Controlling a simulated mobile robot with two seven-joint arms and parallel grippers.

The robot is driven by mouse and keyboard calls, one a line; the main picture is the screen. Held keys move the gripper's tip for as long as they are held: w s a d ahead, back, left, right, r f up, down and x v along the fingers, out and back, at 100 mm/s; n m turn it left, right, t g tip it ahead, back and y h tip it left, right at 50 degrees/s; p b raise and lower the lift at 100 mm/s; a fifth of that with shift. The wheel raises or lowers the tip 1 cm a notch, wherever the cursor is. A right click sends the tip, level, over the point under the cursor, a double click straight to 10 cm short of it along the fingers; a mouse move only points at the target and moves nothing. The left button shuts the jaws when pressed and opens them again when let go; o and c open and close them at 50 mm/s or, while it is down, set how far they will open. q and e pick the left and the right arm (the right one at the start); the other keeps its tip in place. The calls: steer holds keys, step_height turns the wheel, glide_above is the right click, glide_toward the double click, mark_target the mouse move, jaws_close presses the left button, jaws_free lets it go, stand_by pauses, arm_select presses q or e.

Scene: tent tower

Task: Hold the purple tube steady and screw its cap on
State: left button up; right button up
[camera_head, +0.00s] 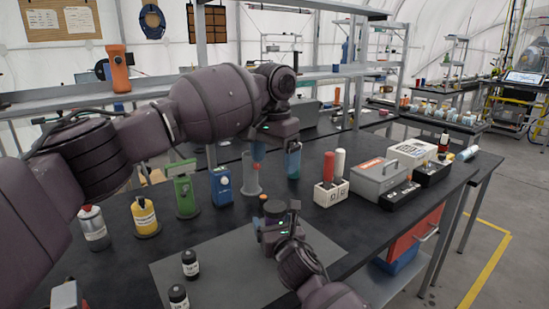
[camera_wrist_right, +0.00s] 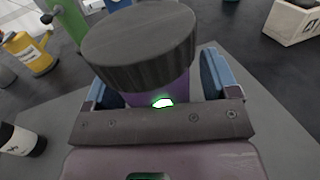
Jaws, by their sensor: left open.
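The purple tube (camera_wrist_right: 160,90) stands upright in the right wrist view, with a wide dark ridged cap (camera_wrist_right: 140,42) over its top. In the head view, the capped tube (camera_head: 275,209) is on the grey mat. My right gripper (camera_head: 279,222) has its blue-padded fingers on both sides of the tube. A narrow gap seems to show at the right finger, and the cap hides part of the left finger, so grip contact is unclear. My left gripper (camera_head: 275,160) is open and empty, its fingers pointing down above the table behind the tube.
Small dark bottles (camera_head: 190,263) stand at the mat's left. A yellow bottle (camera_head: 145,216), green device (camera_head: 185,192) and blue device (camera_head: 222,184) stand farther back. A white holder (camera_head: 331,193) with red and white handles and a grey box (camera_head: 381,180) are at right.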

steer(key=shift+s+d+r, duration=0.1)
steer(key=shift+s+d, duration=0.05)
steer(key=shift+s, duration=0.25)
steer(key=p+v, duration=0.2)
steer(key=v, duration=0.7)
steer(key=shift+s+d, duration=0.15)
steer(key=shift+s, duration=0.35)
arm_select(q)
steer(key=shift+t, duration=0.3)
steer(key=r, duration=0.2)
steer(key=s+r, duration=0.1)
steer(key=r, duration=0.2)
steer(key=shift+r, duration=0.35)
